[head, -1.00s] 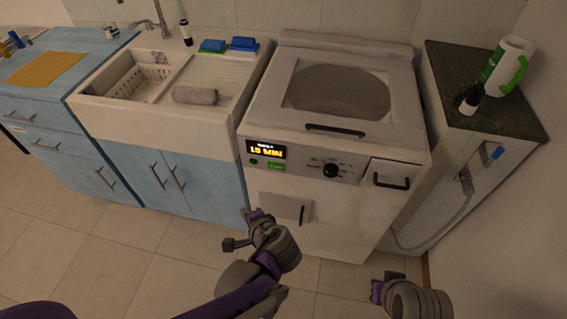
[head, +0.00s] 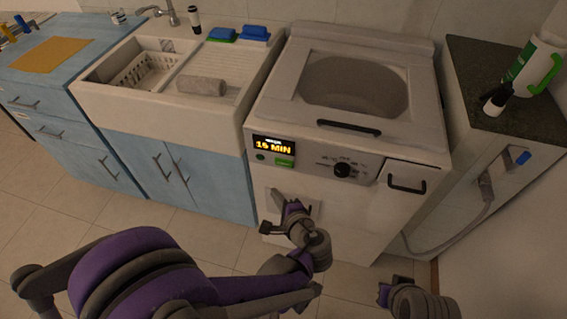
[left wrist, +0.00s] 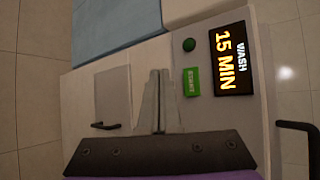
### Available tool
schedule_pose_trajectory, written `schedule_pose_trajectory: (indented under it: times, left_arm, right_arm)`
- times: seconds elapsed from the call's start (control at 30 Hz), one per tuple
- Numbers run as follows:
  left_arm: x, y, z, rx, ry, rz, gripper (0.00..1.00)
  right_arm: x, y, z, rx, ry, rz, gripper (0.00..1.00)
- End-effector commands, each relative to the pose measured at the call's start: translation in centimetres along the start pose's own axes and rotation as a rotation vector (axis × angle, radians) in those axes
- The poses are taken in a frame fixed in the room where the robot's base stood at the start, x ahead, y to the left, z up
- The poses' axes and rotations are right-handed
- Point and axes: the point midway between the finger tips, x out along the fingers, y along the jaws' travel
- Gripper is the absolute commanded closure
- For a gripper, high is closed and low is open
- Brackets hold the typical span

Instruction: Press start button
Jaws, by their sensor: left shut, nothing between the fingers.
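The white washing machine (head: 325,190) has a control panel with a lit display (head: 272,146); in the left wrist view the display (left wrist: 232,60) reads "WASH 15 MIN". Below it is a green rectangular button (head: 285,162), whose label looks like START in the left wrist view (left wrist: 191,81). A small round dark-green button or light (left wrist: 189,45) sits beside it. My left gripper (head: 277,194) is shut and empty, in front of the machine below the panel. In the left wrist view its fingertips (left wrist: 159,72) point just beside the green button; contact is not visible. My right gripper (head: 384,294) shows only partly at the bottom.
A black knob (head: 342,170) and a drawer handle (head: 407,185) lie right of the buttons. The lid handle (head: 348,127) is above. A sink (head: 170,115) stands left, a dark counter (head: 475,75) right. The floor in front is clear.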

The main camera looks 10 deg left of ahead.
Motion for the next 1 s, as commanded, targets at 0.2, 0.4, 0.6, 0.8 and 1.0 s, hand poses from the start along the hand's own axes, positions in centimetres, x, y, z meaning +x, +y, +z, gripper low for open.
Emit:
schedule_pose_trajectory:
  times: [0.2,0.4,0.6,0.8,1.0]
  left_arm:
    - [2.3,-1.6,-1.6,0.000,-0.002,0.001,1.00]
    - [4.0,-2.9,-2.9,-0.001,-0.001,0.001,1.00]
    - [4.9,-3.5,-3.6,-0.001,-0.001,0.001,1.00]
    - [5.1,-3.7,-3.7,-0.001,0.000,0.001,1.00]
    - [5.1,-3.7,-3.7,0.000,0.000,0.001,1.00]
  right_arm:
    - [-0.2,0.0,-0.1,0.000,0.001,0.000,1.00]
    - [-0.2,0.0,-0.1,0.000,0.001,0.000,1.00]
    - [-0.2,0.0,-0.1,0.000,0.001,0.000,1.00]
    - [-0.2,0.0,-0.1,0.000,0.001,0.000,1.00]
    - [-0.2,0.0,-0.1,0.000,0.001,0.000,1.00]
